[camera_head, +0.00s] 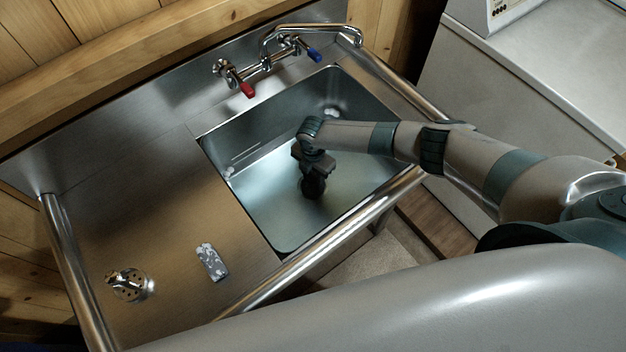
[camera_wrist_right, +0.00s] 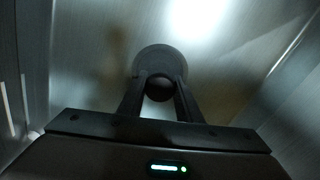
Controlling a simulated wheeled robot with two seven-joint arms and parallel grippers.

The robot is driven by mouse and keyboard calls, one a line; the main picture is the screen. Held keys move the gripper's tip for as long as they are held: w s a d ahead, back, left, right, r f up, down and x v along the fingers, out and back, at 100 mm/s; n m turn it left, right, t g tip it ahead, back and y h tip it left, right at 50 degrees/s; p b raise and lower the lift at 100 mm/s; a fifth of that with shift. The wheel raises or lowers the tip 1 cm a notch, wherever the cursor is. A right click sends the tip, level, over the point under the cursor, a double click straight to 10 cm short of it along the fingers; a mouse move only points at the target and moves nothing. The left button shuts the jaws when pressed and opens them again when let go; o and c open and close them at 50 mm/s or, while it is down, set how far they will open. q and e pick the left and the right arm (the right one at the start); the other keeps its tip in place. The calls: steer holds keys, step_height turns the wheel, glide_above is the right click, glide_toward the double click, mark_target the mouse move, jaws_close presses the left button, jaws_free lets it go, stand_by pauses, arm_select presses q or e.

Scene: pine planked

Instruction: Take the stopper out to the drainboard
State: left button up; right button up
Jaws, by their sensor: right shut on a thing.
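The dark round stopper (camera_wrist_right: 162,62) shows in the right wrist view, with its knob between the fingers of my right gripper (camera_wrist_right: 160,92). The gripper is shut on the knob. In the head view my right gripper (camera_head: 308,178) points down inside the sink basin (camera_head: 270,215), and the stopper (camera_head: 313,188) is a dark shape at its tip. I cannot tell whether the stopper touches the basin floor. The drainboard (camera_head: 150,205) is the flat steel surface left of the basin. My left gripper is not in view.
A metal strainer (camera_head: 130,286) and a small grey patterned object (camera_head: 212,262) lie on the drainboard. The faucet (camera_head: 268,62) with red and blue handles stands behind the basin. A raised steel rail (camera_head: 330,240) runs along the front edge. The drainboard's middle is clear.

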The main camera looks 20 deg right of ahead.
steer(key=shift+r, duration=0.15)
steer(key=shift+r+b, duration=0.3)
steer(key=shift+r, duration=0.45)
step_height(320, 180, up, 2)
steer(key=shift+w+r+b, duration=0.1)
steer(key=shift+b, duration=0.3)
steer(key=s+d+r+b, duration=0.2)
steer(key=s+d+r, duration=0.5)
steer(key=s+d, duration=0.1)
steer(key=shift+s, duration=0.3)
steer(key=shift+r, duration=0.1)
steer(key=s+a+r+m+b, duration=0.1)
steer(key=a+r+m, duration=0.1)
steer(key=r+m, duration=1)
steer(key=s+a+r+m+b, duration=0.2)
steer(key=r+m, duration=1)
steer(key=m, duration=0.1)
